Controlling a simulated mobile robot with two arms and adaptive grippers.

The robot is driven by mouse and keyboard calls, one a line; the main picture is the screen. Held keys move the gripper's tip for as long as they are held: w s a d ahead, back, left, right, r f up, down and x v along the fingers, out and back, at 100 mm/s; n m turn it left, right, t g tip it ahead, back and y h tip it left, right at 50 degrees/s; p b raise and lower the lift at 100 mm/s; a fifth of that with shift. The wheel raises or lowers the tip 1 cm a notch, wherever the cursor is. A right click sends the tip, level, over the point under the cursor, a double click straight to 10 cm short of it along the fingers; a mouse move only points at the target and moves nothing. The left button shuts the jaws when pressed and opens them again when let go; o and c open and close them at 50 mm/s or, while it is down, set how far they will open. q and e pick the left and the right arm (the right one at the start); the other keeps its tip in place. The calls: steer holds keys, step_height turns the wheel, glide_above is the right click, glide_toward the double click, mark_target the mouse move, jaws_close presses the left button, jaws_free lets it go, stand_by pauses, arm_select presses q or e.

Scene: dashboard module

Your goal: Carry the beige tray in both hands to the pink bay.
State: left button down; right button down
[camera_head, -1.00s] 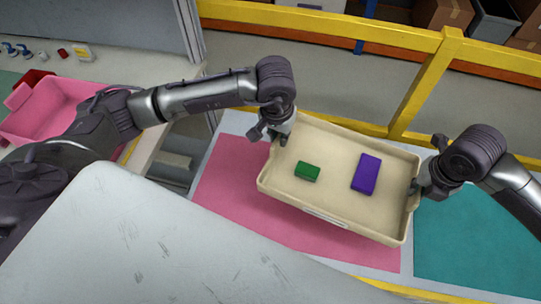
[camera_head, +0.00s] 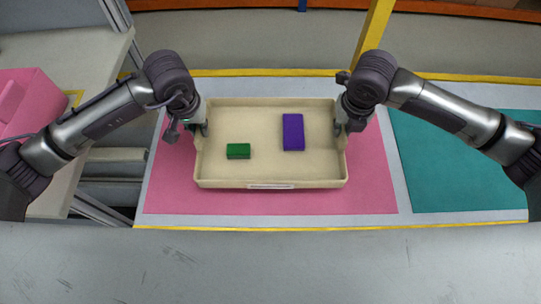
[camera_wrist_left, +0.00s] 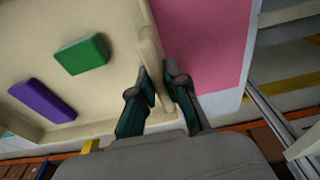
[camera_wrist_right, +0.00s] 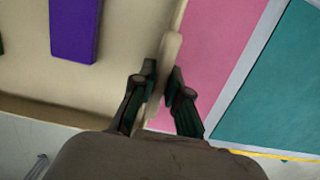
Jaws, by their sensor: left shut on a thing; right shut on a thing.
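The beige tray (camera_head: 265,172) is level in the head view, over the pink bay (camera_head: 372,190); I cannot tell whether it touches the bay surface. A green block (camera_head: 238,151) lies in its left half and a purple block (camera_head: 293,132) right of the middle. My left gripper (camera_head: 200,130) is shut on the tray's left wall, which shows between its fingers in the left wrist view (camera_wrist_left: 165,85). My right gripper (camera_head: 345,125) is shut on the right wall, seen between its fingers in the right wrist view (camera_wrist_right: 160,85). The pink bay shows around the tray on the sides and front.
A teal bay (camera_head: 450,160) lies to the right, past a pale strip. A yellow edge line (camera_head: 260,73) runs behind the bays, with a yellow post (camera_head: 372,35) beyond. A pink bin (camera_head: 28,100) stands on a bench at the left.

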arm_select(q)
steer(key=shift+a, duration=0.1)
arm_select(e)
steer(key=shift+d, duration=0.1)
